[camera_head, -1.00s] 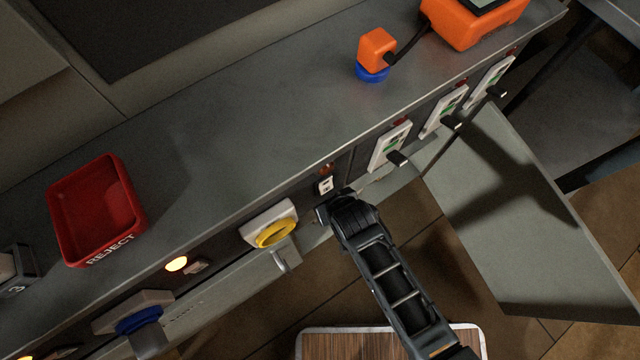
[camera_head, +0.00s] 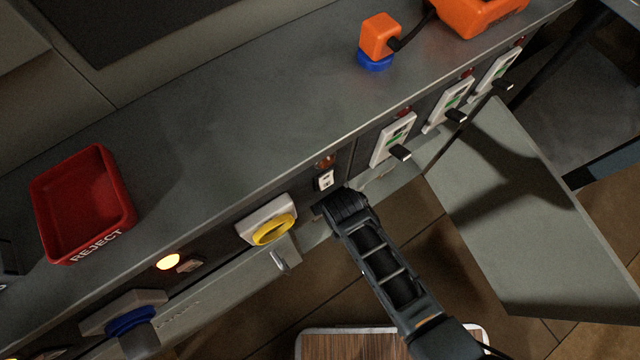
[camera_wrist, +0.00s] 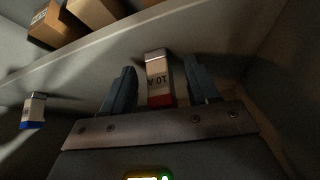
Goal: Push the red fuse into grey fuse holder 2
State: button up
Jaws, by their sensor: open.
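In the wrist view, a white fuse marked "10 A" with a red band (camera_wrist: 158,78) stands between the two fingers of my gripper (camera_wrist: 160,66). The fingers are open, one on each side of it, with visible gaps. A similar fuse with a blue band (camera_wrist: 34,111) is farther left. Grey fuse holder 2 cannot be made out; whether the red fuse sits in a holder cannot be told. In the head view my gripper (camera_head: 326,208) reaches in below the bench's front edge, and its fingertips and the fuses are hidden.
The panel front carries a yellow rotary switch (camera_head: 271,228), a small white rocker switch (camera_head: 324,180) and white breakers with black levers (camera_head: 394,140). An open grey door (camera_head: 530,220) is at right. A red REJECT tray (camera_head: 82,205) sits on the bench. Boxes (camera_wrist: 95,12) are above in the wrist view.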

jog(key=shift+c, duration=0.2)
jog(key=c, duration=1)
jog(key=shift+r, duration=0.1)
jog(key=shift+r, duration=0.3)
jog(key=s+d+p, duration=0.1)
jog(key=s+d, duration=0.1)
jog(key=s, duration=0.3)
jog(key=s+d+p, duration=0.1)
jog(key=s+d, duration=0.1)
jog(key=s, duration=0.4)
jog(key=s+d+p, duration=0.1)
jog(key=s+d, duration=0.2)
jog(key=s, duration=0.2)
jog(key=shift+s+f, duration=0.1)
jog(key=shift+s, duration=0.2)
